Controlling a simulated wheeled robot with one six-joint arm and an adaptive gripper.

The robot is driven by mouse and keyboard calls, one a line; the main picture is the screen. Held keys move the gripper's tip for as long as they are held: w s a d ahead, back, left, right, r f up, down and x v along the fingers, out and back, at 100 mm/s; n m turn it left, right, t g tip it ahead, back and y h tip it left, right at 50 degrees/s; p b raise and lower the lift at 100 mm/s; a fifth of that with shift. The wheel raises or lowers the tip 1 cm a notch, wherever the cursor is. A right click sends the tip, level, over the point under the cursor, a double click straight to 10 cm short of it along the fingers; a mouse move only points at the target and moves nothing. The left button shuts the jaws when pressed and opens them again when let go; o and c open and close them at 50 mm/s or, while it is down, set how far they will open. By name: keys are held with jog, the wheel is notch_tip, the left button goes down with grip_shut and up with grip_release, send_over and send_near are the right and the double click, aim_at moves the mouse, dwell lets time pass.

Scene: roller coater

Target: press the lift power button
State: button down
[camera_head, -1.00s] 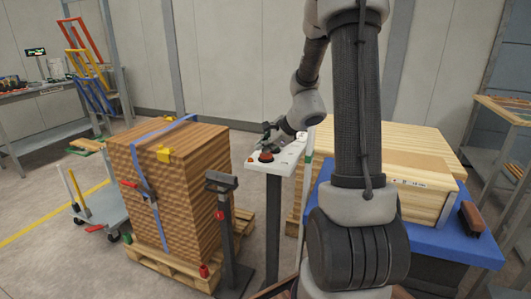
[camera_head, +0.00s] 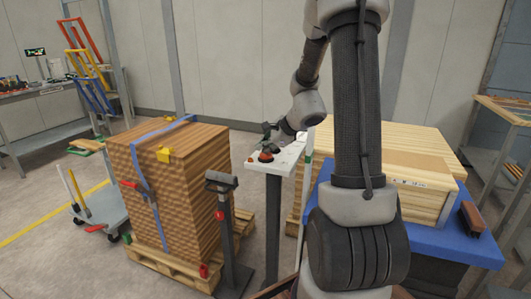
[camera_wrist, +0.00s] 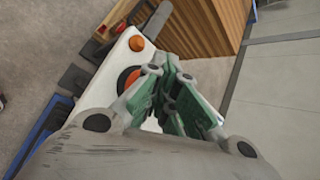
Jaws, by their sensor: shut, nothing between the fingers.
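A white control panel (camera_head: 282,163) stands on a dark post in the middle of the head view. A red-orange button (camera_head: 266,157) sits on it, with a smaller orange one (camera_head: 250,160) at its left edge. In the wrist view the panel (camera_wrist: 104,84) carries a small orange button (camera_wrist: 137,43) and a larger orange-red button (camera_wrist: 127,78) with a dark surround, partly hidden by my gripper. My gripper (camera_head: 268,140) is shut and empty, just above the panel by the larger button. I cannot tell whether it touches. Its green fingers (camera_wrist: 180,95) fill the middle of the wrist view. No label is readable.
A strapped wood stack (camera_head: 180,190) on a pallet (camera_head: 165,265) stands left of the panel. A dark post stand (camera_head: 228,235) is between them. A blue table (camera_head: 450,240) with pale wood boxes is at the right. Floor at the far left is partly clear.

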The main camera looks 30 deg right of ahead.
aim_at(264, 155)
jog(key=shift+f, duration=0.15)
jog(key=shift+s+f, duration=0.15)
jog(key=shift+f, duration=0.25)
dwell(0.4)
jog(key=shift+r, duration=3.4)
